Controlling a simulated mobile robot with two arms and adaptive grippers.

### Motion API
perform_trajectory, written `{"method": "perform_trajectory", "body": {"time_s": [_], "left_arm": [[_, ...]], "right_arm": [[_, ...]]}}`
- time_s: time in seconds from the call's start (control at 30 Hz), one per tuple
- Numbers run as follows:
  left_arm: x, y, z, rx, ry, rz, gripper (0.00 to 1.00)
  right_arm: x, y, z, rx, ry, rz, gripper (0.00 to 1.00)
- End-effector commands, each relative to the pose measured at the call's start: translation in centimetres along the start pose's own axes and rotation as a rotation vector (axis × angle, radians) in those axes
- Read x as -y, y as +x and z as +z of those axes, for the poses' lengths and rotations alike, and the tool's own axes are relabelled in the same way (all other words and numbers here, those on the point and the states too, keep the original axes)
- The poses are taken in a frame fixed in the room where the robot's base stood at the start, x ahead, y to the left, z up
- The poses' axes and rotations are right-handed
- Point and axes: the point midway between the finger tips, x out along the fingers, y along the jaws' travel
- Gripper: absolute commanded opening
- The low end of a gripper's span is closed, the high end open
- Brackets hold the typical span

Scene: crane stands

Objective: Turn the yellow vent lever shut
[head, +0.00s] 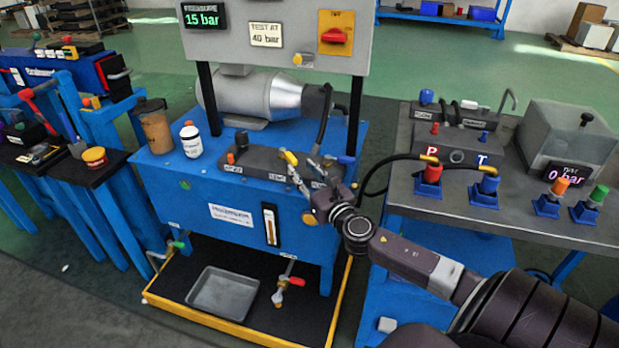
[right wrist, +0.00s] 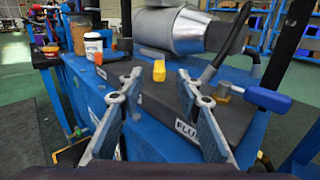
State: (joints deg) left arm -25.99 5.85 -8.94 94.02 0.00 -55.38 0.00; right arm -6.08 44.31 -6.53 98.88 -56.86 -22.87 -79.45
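The yellow vent lever (head: 290,158) stands up from the dark manifold block on the blue power unit. In the right wrist view its yellow end (right wrist: 159,71) shows between the fingers, just beyond the tips. My right gripper (head: 311,170) is open and empty, over the front of the manifold. In the right wrist view its two fingers (right wrist: 155,82) are spread either side of the lever, with no contact visible. The lever's base is hard to make out. My left gripper is in neither view.
A blue-handled lever (head: 346,159) sits right of my gripper on the manifold (right wrist: 262,98). A dark hose and panel post rise behind. A white bottle (head: 191,140) and brown container (head: 154,125) stand left. The gauge (head: 203,19) reads 15 bar. The test bench (head: 560,220) is right.

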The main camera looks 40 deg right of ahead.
Motion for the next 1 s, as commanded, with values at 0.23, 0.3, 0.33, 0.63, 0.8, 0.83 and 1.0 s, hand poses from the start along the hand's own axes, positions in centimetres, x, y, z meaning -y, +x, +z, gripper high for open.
{"method": "perform_trajectory", "body": {"time_s": [0.23,0.3,0.33,0.63,0.8,0.83,1.0], "left_arm": [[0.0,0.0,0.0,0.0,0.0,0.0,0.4],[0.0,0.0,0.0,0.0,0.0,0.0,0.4],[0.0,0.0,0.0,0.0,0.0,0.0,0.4],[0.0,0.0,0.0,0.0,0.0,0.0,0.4],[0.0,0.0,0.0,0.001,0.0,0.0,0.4],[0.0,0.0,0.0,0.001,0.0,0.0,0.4],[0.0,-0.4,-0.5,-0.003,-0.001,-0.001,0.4]], "right_arm": [[0.0,-2.8,0.0,-0.001,-0.001,0.0,0.32],[0.0,-3.2,0.0,-0.001,-0.001,0.0,0.32],[0.0,-3.3,0.0,-0.001,-0.001,0.0,0.32],[0.0,-3.5,0.1,0.001,-0.001,-0.001,0.32],[-0.3,-3.5,-0.1,0.005,0.055,-0.011,0.16],[-0.5,-3.6,-0.2,0.008,0.094,-0.017,0.13],[-2.9,-3.7,-0.7,0.05,0.513,-0.083,0.0]]}}
